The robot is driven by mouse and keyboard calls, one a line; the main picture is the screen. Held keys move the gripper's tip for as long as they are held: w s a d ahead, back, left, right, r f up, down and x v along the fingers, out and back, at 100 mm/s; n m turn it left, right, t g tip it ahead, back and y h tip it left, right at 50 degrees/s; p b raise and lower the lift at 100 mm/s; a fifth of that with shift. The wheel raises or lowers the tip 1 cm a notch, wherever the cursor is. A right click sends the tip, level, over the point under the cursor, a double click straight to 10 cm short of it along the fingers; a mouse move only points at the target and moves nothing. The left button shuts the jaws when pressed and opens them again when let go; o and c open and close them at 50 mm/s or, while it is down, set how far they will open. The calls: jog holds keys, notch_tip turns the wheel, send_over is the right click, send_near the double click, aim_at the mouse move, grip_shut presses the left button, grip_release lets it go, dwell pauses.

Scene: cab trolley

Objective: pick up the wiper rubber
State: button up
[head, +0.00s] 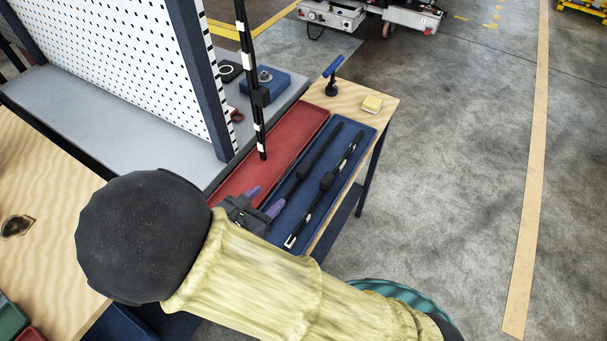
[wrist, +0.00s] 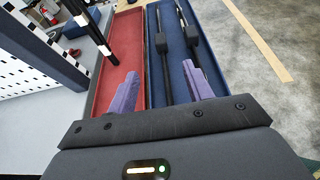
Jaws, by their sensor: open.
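Several long black wiper-like strips are in view; I cannot tell which is the wiper rubber. A plain black strip (head: 317,157) and a black strip with white bands (head: 342,163) lie side by side in the blue tray (head: 367,140). Both strips also show in the wrist view. A third black strip with white bands (head: 244,45) is upright, its lower end over the red tray (head: 298,128). My gripper (head: 263,201) is open and empty at the trays' near end. In the wrist view, its purple fingers (wrist: 163,82) straddle the plain strip's line, apparently above it.
A white pegboard (head: 120,60) with a dark post stands left of the red tray. A blue block (head: 270,87) lies on the grey shelf behind. Floor to the right is clear.

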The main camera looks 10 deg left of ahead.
jog(key=p, duration=0.2)
send_near(303, 168)
jog(key=shift+x, duration=1.1)
jog(key=shift+w+d, duration=0.15)
jog(key=shift+w, duration=0.05)
jog(key=shift+w, duration=0.1)
jog(key=p+x, duration=0.1)
jog(key=x, duration=0.4)
jog(key=shift+f+p, duration=0.15)
jog(key=shift+p, duration=0.2)
grip_shut()
